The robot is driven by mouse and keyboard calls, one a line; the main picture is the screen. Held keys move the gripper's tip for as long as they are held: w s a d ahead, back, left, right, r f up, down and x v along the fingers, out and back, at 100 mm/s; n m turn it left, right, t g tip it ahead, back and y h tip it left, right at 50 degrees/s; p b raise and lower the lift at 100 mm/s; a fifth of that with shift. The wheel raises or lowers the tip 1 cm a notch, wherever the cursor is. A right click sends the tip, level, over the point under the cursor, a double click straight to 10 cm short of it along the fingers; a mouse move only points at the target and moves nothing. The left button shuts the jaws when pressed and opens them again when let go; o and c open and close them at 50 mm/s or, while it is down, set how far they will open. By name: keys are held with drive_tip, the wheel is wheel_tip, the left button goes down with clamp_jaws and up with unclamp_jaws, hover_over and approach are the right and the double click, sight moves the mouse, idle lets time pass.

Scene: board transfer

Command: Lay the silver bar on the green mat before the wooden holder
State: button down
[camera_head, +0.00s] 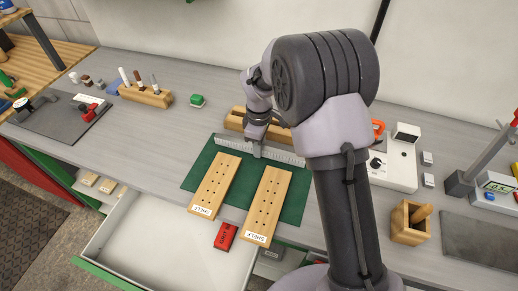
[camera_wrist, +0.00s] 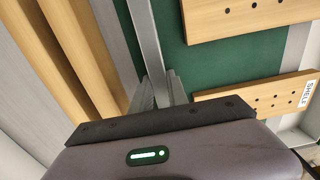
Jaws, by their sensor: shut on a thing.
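The silver bar (camera_head: 232,143) lies lengthwise along the back edge of the green mat (camera_head: 209,160), just in front of the wooden holder (camera_head: 236,121). My gripper (camera_head: 257,151) is shut on the bar near its middle, pointing down. In the wrist view the bar (camera_wrist: 142,35) runs up from between my fingertips (camera_wrist: 161,92), between the green mat (camera_wrist: 190,65) and the wooden holder (camera_wrist: 72,45). The bar looks roughly parallel to the holder. I cannot tell whether it touches the mat.
Two drilled wooden boards labelled SHELF (camera_head: 215,184) (camera_head: 268,204) lie on the mat's front part. A red block (camera_head: 225,236) is before them, near an open drawer (camera_head: 150,235). A white device (camera_head: 398,160) and a wooden cup (camera_head: 408,232) stand right.

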drive_tip(key=shift+r, duration=0.15)
drive_tip(key=shift+f, duration=0.2)
drive_tip(key=c, duration=1.3)
unclamp_jaws()
drive_tip(key=shift+r, duration=0.1)
